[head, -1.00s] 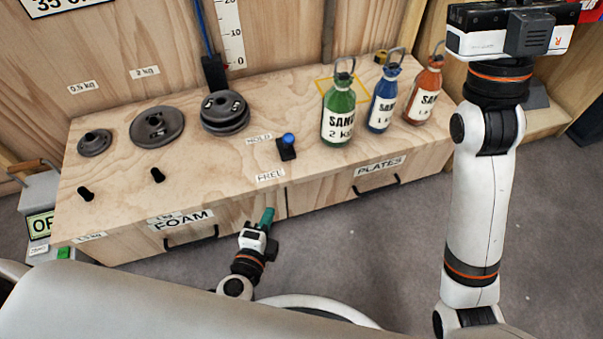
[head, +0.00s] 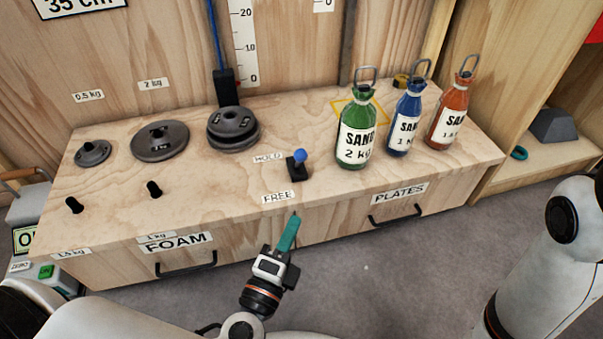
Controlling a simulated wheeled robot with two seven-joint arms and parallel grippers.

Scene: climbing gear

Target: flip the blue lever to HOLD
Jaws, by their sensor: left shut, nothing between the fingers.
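The blue lever (head: 299,156) is a blue knob on a small black base on the wooden bench top. A HOLD label (head: 268,158) lies to its left towards the back, and a FREE label (head: 279,197) lies in front of it. The knob stands above its base; I cannot tell which label it leans towards. My left gripper (head: 291,222) has teal fingers, shut and empty. In the picture it is below the lever and the FREE label, over the bench's front, apart from the lever. My right arm shows at the right edge, but its gripper is out of view.
Green (head: 357,132), blue (head: 406,125) and orange (head: 449,115) sand bottles stand right of the lever. Dark weight plates (head: 233,126) lie left, with two black pegs (head: 153,189) before them. FOAM (head: 180,242) and PLATES (head: 399,194) drawers are closed. Bench top around the lever is clear.

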